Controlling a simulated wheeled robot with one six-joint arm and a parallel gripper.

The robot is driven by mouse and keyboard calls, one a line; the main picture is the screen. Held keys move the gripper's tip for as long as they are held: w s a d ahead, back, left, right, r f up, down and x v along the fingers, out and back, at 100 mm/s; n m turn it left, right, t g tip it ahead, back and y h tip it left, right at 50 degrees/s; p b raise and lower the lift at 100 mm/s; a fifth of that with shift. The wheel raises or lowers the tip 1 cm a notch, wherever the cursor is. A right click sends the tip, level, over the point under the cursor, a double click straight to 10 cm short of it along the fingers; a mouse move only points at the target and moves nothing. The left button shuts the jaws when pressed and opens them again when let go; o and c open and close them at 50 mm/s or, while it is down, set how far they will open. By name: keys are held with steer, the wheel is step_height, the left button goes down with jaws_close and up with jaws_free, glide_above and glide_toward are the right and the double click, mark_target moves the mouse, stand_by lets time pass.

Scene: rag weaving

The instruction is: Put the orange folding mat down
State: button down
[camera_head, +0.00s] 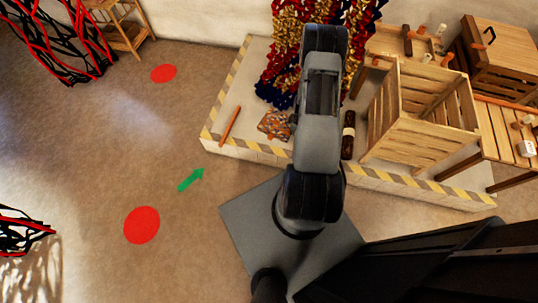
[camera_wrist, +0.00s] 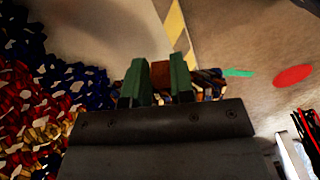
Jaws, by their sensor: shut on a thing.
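The orange folding mat (camera_head: 275,124) shows in the head view as a small patterned orange-brown piece just left of my arm, over the pale platform; my arm hides part of it. In the wrist view my gripper (camera_wrist: 161,82) has its two green fingers shut on a brown-orange part of the mat (camera_wrist: 161,73). Multicoloured woven material shows behind and on both sides of the fingers. My gripper is hidden behind my arm in the head view. I cannot tell whether the mat touches the platform.
The pale platform (camera_head: 222,140) has a yellow-striped edge. An orange stick (camera_head: 230,125) lies on its left. A dark roll (camera_head: 348,135) and wooden crate (camera_head: 418,110) stand right of my arm. Red, blue and gold rag strands (camera_head: 285,45) hang behind. Floor at left is largely clear.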

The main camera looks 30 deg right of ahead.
steer(key=s+d+f+n+b, duration=0.2)
steer(key=s+d+f+b, duration=0.3)
steer(key=d+f, duration=0.25)
steer(key=b, duration=0.5)
glide_above(285, 148)
steer(key=shift+n, duration=0.3)
steer(key=f, duration=0.6)
steer(key=s+f, duration=0.1)
steer(key=f, duration=0.2)
steer(key=shift+d, duration=0.2)
steer(key=shift+w+a+f+b, duration=0.2)
steer(key=shift+f+b, duration=0.25)
steer(key=shift+f, duration=0.6)
steer(key=shift+w+a+f+b, duration=0.15)
steer(key=shift+f+b, duration=0.3)
steer(key=shift+f, duration=0.55)
steer(key=shift+d+f, duration=0.1)
steer(key=c, duration=1)
jaws_free()
step_height(285, 148, up, 12)
steer(key=p, duration=0.4)
